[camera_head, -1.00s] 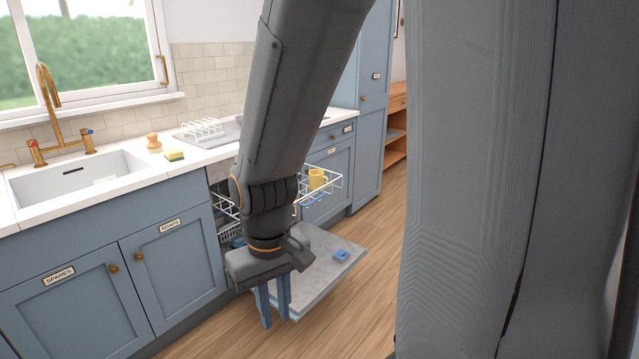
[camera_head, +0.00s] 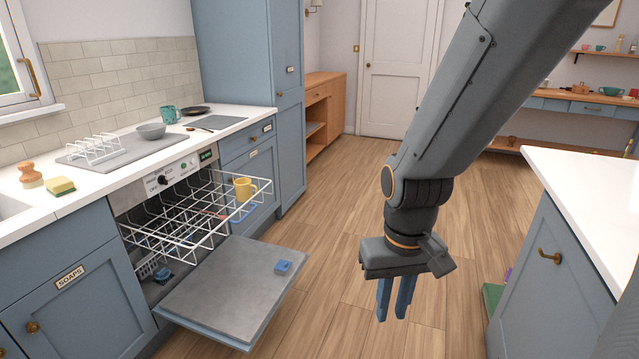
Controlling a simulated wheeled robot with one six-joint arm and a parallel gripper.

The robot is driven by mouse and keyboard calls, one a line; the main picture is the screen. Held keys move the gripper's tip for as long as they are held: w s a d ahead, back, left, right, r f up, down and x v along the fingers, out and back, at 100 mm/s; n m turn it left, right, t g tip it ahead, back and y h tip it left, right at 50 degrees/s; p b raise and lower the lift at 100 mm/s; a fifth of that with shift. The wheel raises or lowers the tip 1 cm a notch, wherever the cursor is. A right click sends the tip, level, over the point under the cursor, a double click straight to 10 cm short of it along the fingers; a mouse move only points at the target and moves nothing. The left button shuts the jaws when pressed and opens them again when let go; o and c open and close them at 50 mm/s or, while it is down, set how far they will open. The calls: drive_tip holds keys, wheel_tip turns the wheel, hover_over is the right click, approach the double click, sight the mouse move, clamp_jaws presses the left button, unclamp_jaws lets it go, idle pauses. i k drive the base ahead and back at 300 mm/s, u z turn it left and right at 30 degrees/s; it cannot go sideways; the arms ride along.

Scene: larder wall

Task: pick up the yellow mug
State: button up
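The yellow mug (camera_head: 243,189) stands upright at the right end of the pulled-out upper rack (camera_head: 178,247) of the open dishwasher. Its handle points right. White rack wires cross in front of its lower part. My gripper (camera_head: 394,300) hangs over the floor, well to the right of the mug and nearer to me. It points down with its two blue fingers a little apart and nothing between them.
The dishwasher door (camera_head: 225,290) lies open below the rack, with a small blue item (camera_head: 283,267) on it. The counter (camera_head: 100,170) runs behind. A white-topped unit (camera_head: 585,190) stands at right. The wooden floor between is clear.

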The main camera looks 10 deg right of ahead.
sight(242, 186)
drive_tip(key=z, duration=0.4)
drive_tip(key=i, duration=3.8)
drive_tip(key=u, duration=2.5)
